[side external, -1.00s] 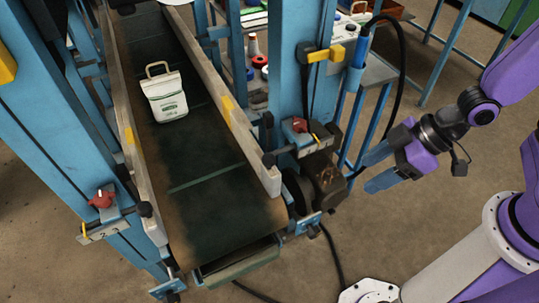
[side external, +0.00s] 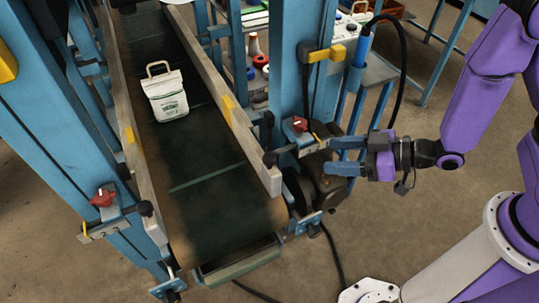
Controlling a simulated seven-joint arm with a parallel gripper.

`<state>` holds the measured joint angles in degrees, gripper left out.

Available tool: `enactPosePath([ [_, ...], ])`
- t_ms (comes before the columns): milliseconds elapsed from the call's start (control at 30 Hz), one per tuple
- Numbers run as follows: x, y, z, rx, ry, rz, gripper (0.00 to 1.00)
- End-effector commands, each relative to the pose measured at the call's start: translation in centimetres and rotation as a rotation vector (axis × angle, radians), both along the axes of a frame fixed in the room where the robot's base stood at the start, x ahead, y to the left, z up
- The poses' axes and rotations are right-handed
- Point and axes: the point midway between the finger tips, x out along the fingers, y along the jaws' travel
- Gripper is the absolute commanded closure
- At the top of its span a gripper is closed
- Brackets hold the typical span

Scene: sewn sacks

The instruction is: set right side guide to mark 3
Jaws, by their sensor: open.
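The right side guide (side external: 248,146) is a grey rail along the right edge of the conveyor belt (side external: 190,165). A bracket (side external: 298,146) with a red knob (side external: 300,124) and a black knob (side external: 270,159) stands at its near end, by the blue post. The mark it is set to is too small to read. My gripper (side external: 333,156) is open and empty, its two blue fingers pointing left, one above the other in the picture. The fingertips are just right of the bracket; I cannot tell whether they touch it.
A white handled sack (side external: 168,96) stands on the belt. The left side guide (side external: 140,165) has its own red knob (side external: 102,198) and scale. A dark motor (side external: 325,182) sits below my fingers. A black cable (side external: 401,70) loops above.

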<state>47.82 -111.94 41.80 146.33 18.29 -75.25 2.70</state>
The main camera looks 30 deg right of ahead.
Motion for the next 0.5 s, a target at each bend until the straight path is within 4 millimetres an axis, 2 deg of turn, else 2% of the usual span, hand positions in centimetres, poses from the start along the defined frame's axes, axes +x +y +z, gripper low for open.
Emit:
enactPosePath([
  [233,1.3,1.5,-0.9,-0.001,0.001,0.002,0.40],
  [500,4.5,4.5,-2.7,0.001,0.001,-0.002,0.40],
])
